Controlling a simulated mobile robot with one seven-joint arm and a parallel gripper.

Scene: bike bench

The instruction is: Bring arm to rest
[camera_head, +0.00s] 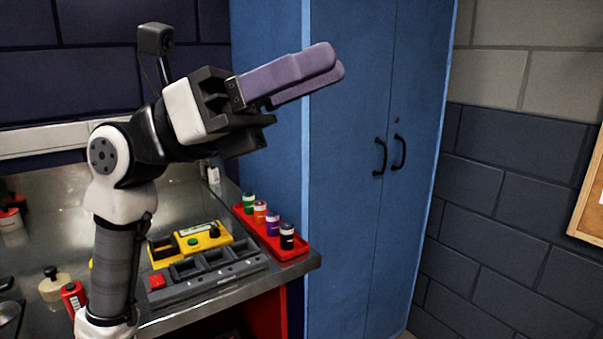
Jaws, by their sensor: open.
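My gripper (325,64) is at the end of my raised arm (119,235), in the upper middle of the head view. Its two purple-grey fingers point right and slightly up, in front of the blue cabinet. They overlap from this angle, with a narrow offset between them. I see nothing held between them. The gripper is open and empty, well above the metal bench (168,323), touching nothing that I can see.
A red tray (296,252) with several small bottles stands at the bench's right end. Next to it are a grey compartment holder (215,282) and a yellow box (213,241). A blue cabinet (350,220) stands behind. A red bottle (73,298) is at lower left.

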